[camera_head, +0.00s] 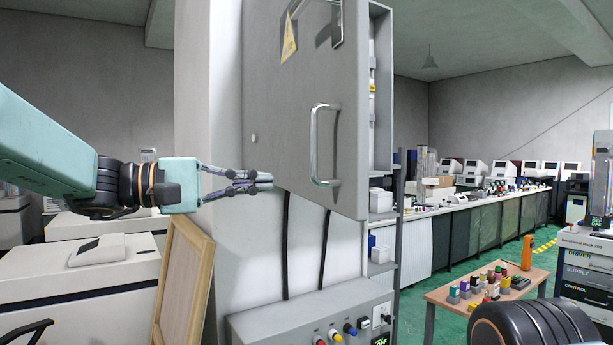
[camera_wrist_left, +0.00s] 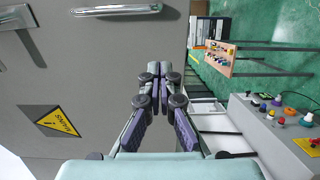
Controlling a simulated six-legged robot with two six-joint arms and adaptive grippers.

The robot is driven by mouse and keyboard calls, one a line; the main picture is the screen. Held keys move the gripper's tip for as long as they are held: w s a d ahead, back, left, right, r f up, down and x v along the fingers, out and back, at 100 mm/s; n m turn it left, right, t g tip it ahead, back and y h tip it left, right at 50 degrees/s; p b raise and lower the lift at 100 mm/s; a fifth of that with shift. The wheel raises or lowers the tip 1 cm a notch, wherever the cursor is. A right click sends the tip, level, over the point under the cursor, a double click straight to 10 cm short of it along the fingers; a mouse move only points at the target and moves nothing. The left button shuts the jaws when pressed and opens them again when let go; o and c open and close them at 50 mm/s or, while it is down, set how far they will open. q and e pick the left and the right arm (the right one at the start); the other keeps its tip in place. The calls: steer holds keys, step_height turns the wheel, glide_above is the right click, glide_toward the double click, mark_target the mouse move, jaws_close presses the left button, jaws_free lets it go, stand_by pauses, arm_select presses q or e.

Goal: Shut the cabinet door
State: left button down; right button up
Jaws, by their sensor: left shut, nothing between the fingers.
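The grey cabinet door (camera_head: 305,120) stands open in front of the wall-mounted cabinet. The cabinet's light inner side (camera_head: 383,95) shows past the door's right edge. The door has a metal handle (camera_head: 316,145) near that edge, a second handle higher up and a yellow warning triangle (camera_head: 289,40). My left gripper (camera_head: 272,182) is shut and empty at the door's lower left part, left of the handle. In the left wrist view its fingertips (camera_wrist_left: 163,72) lie over the door near its edge, below the handle (camera_wrist_left: 115,11). I cannot tell whether they touch. My right gripper is out of view.
A control box (camera_head: 310,315) with coloured buttons sits below the door; black cables run down to it. A wooden frame (camera_head: 184,282) leans at the left. A small table (camera_head: 440,297) with coloured blocks stands at the right, with green floor around it.

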arm_select(q)
steer(key=p+x, duration=0.2)
steer(key=x, duration=0.6)
steer(key=shift+w+d, duration=0.15)
steer(key=shift+w, duration=0.05)
steer(key=shift+f, duration=0.1)
steer(key=shift+s, duration=0.15)
